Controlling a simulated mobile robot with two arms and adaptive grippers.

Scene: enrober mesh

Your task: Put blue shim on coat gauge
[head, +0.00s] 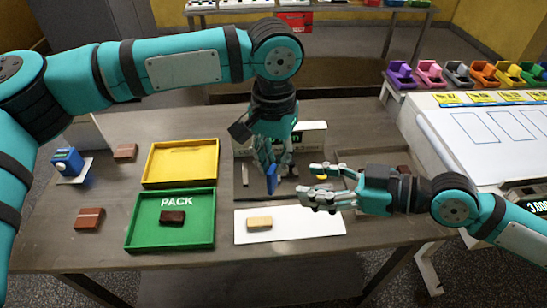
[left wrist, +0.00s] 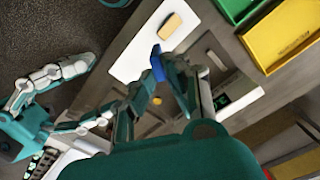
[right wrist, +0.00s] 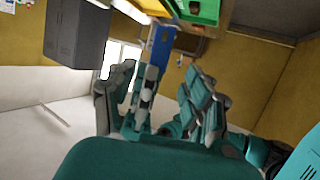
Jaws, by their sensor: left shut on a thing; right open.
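My left gripper (head: 270,172) is shut on the blue shim (head: 271,181) and holds it, pointing down, over the dark board (head: 243,188) at the table's middle. The shim also shows at the fingertips in the left wrist view (left wrist: 157,66) and in the right wrist view (right wrist: 158,48). My right gripper (head: 312,185) is open at the board's right side, its fingers pointing left toward the shim; I cannot tell whether they touch it. A white-fronted box (head: 312,134) stands behind the board. I cannot tell which part is the coat gauge; the arms hide much of the area.
A white mat (head: 300,226) with a tan bar (head: 259,222) lies in front. Left are a yellow tray (head: 181,162) and a green PACK tray (head: 140,231) holding a dark brown bar (head: 173,217). A blue device (head: 67,162) and brown blocks (head: 89,218) sit farther left.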

